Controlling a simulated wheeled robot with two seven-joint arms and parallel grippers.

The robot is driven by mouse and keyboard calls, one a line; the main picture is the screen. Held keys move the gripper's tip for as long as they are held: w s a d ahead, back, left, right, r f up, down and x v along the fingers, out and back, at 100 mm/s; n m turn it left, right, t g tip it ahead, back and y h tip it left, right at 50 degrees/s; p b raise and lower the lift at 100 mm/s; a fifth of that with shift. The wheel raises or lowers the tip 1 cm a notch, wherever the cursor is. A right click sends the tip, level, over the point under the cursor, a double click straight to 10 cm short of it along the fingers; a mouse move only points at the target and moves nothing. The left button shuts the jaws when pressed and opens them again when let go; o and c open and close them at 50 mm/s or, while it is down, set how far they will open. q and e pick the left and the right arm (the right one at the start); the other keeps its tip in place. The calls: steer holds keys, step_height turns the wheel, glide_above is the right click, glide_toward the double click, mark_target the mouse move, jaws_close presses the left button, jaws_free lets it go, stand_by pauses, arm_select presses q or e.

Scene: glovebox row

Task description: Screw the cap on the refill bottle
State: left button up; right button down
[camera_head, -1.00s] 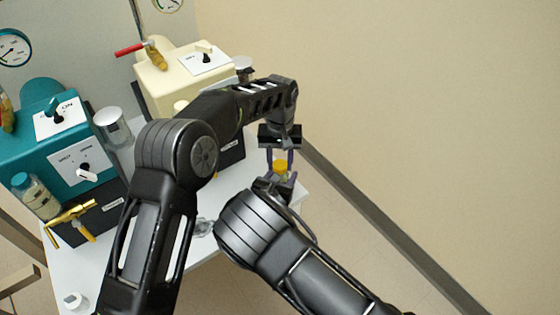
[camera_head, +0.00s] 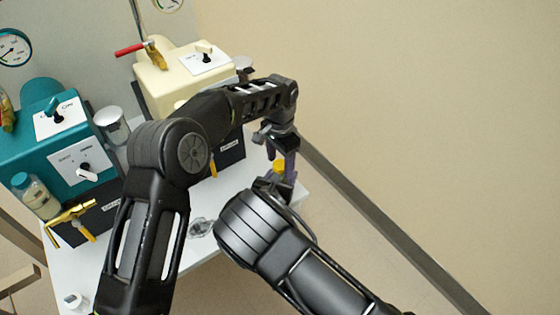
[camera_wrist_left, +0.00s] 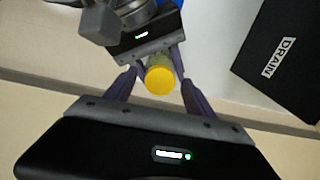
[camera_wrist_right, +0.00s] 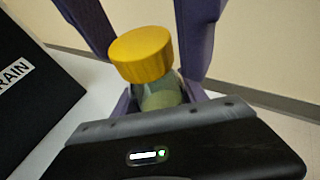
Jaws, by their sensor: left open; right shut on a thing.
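The refill bottle, a small clear bottle with pale contents, shows in the right wrist view (camera_wrist_right: 160,92). Its yellow cap (camera_wrist_right: 140,55) sits on its mouth; whether the thread is tight cannot be told. My right gripper (camera_head: 274,184) is shut on the bottle body and holds it upright above the table. My left gripper (camera_head: 280,158) points down from above. Its purple fingers are open on either side of the cap, with gaps in the left wrist view, where the cap (camera_wrist_left: 160,78) lies between them. In the head view the cap (camera_head: 279,167) is partly hidden.
A teal unit (camera_head: 40,140) with a brass valve and a cream unit (camera_head: 180,80) stand at the left and back of the white table (camera_head: 120,270). A clear object (camera_head: 201,227) and a small white item (camera_head: 73,300) lie on the table. Wall and floor at right are clear.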

arm_select(q)
step_height(320, 180, up, 12)
stand_by(0.6)
arm_select(e)
steer(key=c, duration=0.6)
jaws_free()
steer(key=shift+o, duration=0.2)
steer(key=v, duration=0.7)
steer(key=shift+s+a+r, duration=0.15)
steer(key=shift+s, duration=0.2)
arm_select(q)
steer(key=shift+r, duration=0.2)
